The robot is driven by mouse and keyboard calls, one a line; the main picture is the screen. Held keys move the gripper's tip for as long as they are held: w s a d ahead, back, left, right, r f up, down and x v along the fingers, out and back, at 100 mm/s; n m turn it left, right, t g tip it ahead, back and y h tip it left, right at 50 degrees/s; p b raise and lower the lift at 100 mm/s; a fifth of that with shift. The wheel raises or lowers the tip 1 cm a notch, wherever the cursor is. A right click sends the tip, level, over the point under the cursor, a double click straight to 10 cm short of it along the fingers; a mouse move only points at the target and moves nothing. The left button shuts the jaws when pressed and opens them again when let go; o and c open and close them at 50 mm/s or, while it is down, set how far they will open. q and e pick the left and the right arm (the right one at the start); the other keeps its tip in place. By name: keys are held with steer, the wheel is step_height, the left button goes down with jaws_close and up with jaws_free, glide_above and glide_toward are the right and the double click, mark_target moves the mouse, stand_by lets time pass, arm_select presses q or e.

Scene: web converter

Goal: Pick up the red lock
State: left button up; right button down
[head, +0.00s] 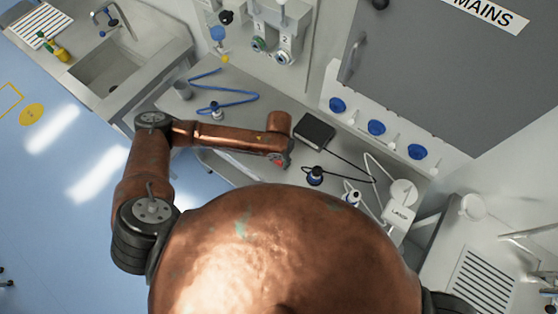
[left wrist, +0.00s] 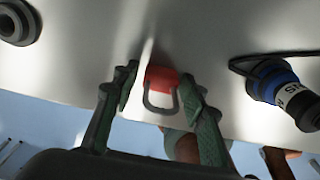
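The red lock (left wrist: 161,78) shows in the left wrist view against a pale grey surface, with its grey shackle toward the gripper. My left gripper (left wrist: 158,88) is open, one finger on each side of the lock. The right-hand finger is close to the lock's edge; I cannot tell if it touches. In the head view my copper left arm reaches over the grey bench, and its end hides the fingers. A small red patch shows there; I cannot tell if it is the lock. My right gripper is not in view.
A dark flat box (head: 314,131) lies on the bench beside the arm's end. A black and blue plug (head: 315,176) with a cable stands close by. A blue hose (head: 222,98) lies farther left. Blue round fittings (head: 376,127) line the cabinet base. A sink (head: 108,72) is at upper left.

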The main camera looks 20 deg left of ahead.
arm_select(q)
steer(key=c, duration=0.9)
steer(key=shift+w+r, duration=0.1)
steer(key=shift+r, duration=0.35)
steer(key=r, duration=0.1)
steer(key=r+b, duration=0.1)
steer(key=shift+s+d+r, duration=0.1)
steer(key=shift+s+r, duration=0.1)
steer(key=shift+r, duration=0.1)
steer(key=s+d+r+p, duration=0.3)
steer(key=s+r, duration=0.6)
steer(key=s, duration=0.4)
steer(key=shift+s+d+r+p, duration=0.15)
steer(key=shift+d+r+p, duration=0.15)
steer(key=shift+p, duration=0.25)
